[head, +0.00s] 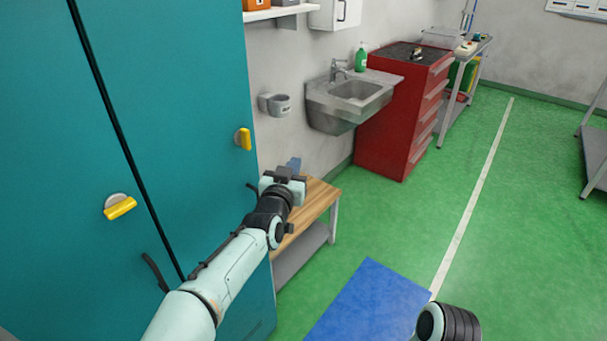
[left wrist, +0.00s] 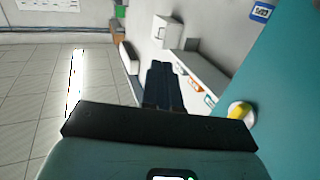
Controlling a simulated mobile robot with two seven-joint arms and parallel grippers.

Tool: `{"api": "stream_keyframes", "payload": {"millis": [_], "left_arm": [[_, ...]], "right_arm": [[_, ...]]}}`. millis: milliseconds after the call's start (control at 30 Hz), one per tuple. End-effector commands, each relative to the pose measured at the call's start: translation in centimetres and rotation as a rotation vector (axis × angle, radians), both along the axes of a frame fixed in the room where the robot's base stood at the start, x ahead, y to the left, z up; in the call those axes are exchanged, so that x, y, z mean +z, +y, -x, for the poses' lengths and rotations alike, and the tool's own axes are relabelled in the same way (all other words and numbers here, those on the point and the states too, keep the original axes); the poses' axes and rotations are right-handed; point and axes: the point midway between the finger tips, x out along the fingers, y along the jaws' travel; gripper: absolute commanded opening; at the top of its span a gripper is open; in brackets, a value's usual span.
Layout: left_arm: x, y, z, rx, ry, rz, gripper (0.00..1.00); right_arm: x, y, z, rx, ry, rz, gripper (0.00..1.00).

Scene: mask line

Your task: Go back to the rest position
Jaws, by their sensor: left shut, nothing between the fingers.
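My left arm reaches from the bottom of the head view, and its gripper (head: 293,164) is in front of the teal cabinet's right edge, above a low wooden bench. The gripper is shut and empty. In the left wrist view its dark fingers (left wrist: 164,88) lie together and point away from the camera, toward the wall. Of my right arm only a dark rounded link shows at the bottom right of the head view; its gripper is out of view.
The teal cabinet (head: 180,90) with yellow handles stands close by my left arm. The wooden bench (head: 312,205) is beneath the gripper. A sink (head: 350,100) and red drawer cabinet (head: 400,115) stand behind. A blue mat (head: 365,305) lies on open green floor (head: 500,240).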

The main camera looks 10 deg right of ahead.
Motion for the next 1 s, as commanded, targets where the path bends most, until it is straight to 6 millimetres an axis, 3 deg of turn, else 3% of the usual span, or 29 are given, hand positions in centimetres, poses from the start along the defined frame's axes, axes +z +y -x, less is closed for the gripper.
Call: {"api": "stream_keyframes", "payload": {"millis": [233, 367, 467, 667, 800, 867, 1000], "left_arm": [[0.0, -1.6, 1.9, 0.001, 0.0, -0.001, 0.0], [-2.7, -0.8, 1.6, 0.015, 0.05, -0.019, 0.0], [-7.6, 1.1, 1.1, 0.038, 0.143, -0.046, 0.0], [-21.3, 7.2, 2.6, 0.104, 0.42, -0.102, 0.0], [-30.3, 12.0, 6.4, 0.155, 0.631, -0.12, 0.0], [-33.8, 13.9, 8.7, 0.177, 0.725, -0.122, 0.0], [-40.8, 18.2, 15.7, 0.229, 0.952, -0.111, 0.0]], "right_arm": [[0.1, -0.1, 0.0, -0.001, 0.001, 0.001, 1.0], [0.5, 0.0, 0.0, -0.001, 0.002, 0.001, 1.0], [1.1, 0.0, 0.0, 0.0, 0.003, 0.0, 1.0], [2.8, 0.0, 0.0, 0.003, 0.008, -0.001, 1.0], [4.0, 0.0, 0.0, 0.004, 0.012, -0.003, 1.0], [4.5, 0.0, 0.0, 0.005, 0.015, -0.003, 1.0], [5.8, 0.0, -0.1, 0.006, 0.019, -0.004, 1.0]]}}
